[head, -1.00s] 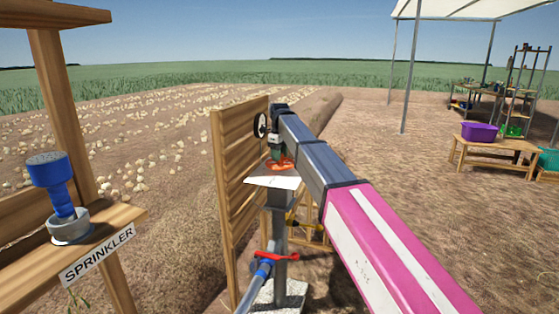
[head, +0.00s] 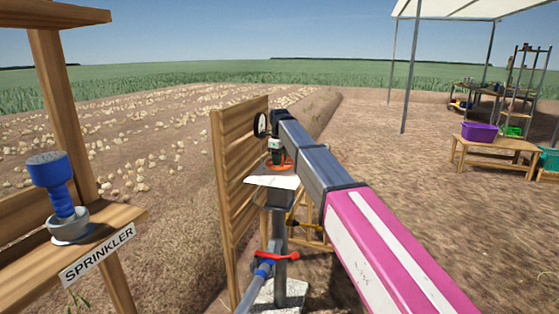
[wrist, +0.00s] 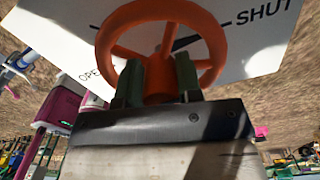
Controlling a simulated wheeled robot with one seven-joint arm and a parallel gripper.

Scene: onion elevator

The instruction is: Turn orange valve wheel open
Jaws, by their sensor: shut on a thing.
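The orange valve wheel (wrist: 160,45) fills the upper middle of the wrist view, with spokes around an orange hub. It lies over a white plate (wrist: 255,52) marked "OPE…" at left and "SHUT" at upper right. My gripper (wrist: 158,75) has its two dark green fingers inside the rim, one on each side of the hub and spoke, shut on the wheel. In the head view my gripper (head: 276,150) points down onto the wheel (head: 286,165), which is partly hidden by it and my arm. The plate (head: 272,181) sits on a grey post.
A slatted wooden panel (head: 235,200) with a round black gauge stands just left of the post. A blue hose with a red lever (head: 277,255) is below. The sprinkler stand (head: 95,240) is at left. A bench with a purple tub (head: 479,131) is far right.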

